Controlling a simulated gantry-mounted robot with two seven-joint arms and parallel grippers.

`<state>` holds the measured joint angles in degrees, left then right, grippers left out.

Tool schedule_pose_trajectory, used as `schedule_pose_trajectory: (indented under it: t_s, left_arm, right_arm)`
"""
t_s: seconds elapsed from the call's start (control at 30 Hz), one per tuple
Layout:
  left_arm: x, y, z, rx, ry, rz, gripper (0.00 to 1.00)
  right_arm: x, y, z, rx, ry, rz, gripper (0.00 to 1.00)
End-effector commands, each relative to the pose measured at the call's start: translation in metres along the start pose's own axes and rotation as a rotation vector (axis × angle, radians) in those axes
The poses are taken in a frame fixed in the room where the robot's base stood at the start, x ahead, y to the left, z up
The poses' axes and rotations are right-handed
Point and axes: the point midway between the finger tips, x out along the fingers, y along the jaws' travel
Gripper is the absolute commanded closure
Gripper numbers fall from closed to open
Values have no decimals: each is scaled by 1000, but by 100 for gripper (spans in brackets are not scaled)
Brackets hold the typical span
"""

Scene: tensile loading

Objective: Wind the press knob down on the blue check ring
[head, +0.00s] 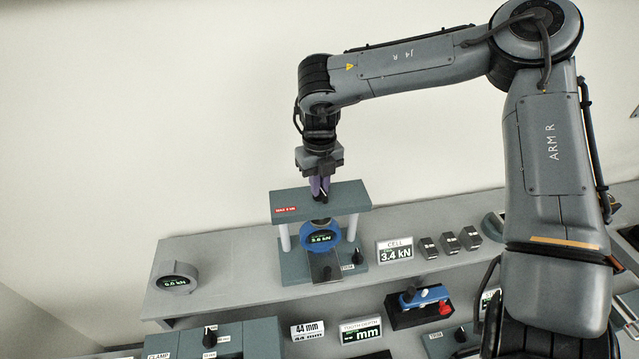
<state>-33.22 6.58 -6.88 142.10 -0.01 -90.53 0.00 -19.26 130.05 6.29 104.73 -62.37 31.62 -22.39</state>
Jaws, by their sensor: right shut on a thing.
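The press (341,196) is a grey-green frame with a top beam, two pale posts and a base, standing on the grey bench shelf. The blue check ring (308,237) stands upright inside it under the beam, and its dark display appears to read 3.6 kN. My right gripper (320,194) points straight down at the middle of the beam's top, with its fingers close together. It is shut on the press knob, which is mostly hidden between the fingers. My left gripper is not in view.
A cell display (394,250) reading 3.4 kN stands right of the press, beside several small grey blocks (448,243). A round gauge (177,278) sits at the shelf's left. Below are a clamp unit (255,340) and a black tray (410,318) holding blue and red parts.

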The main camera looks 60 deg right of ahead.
Motion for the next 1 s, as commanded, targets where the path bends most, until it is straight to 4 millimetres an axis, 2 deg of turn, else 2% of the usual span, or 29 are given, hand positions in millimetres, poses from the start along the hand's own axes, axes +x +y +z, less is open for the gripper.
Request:
schedule_pose_trajectory:
  t_s: [0.13, 0.17, 0.3, 0.67, 0.87, 1.0]
  left_arm:
    - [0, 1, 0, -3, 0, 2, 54]
    - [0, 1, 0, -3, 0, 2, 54]
    - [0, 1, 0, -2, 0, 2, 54]
    - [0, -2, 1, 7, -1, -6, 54]
    - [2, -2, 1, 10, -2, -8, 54]
    - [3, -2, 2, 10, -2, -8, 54]
  right_arm:
    - [-1, 1, 0, -1, -1, 1, 100]
    - [-1, 1, 0, -1, -1, 1, 83]
    - [-1, 0, 0, -2, -1, 1, 62]
    - [-3, 0, 0, -1, -1, 0, 62]
    - [-25, 0, 1, -2, -5, 0, 62]
    - [-50, 0, 1, -1, -6, 0, 62]
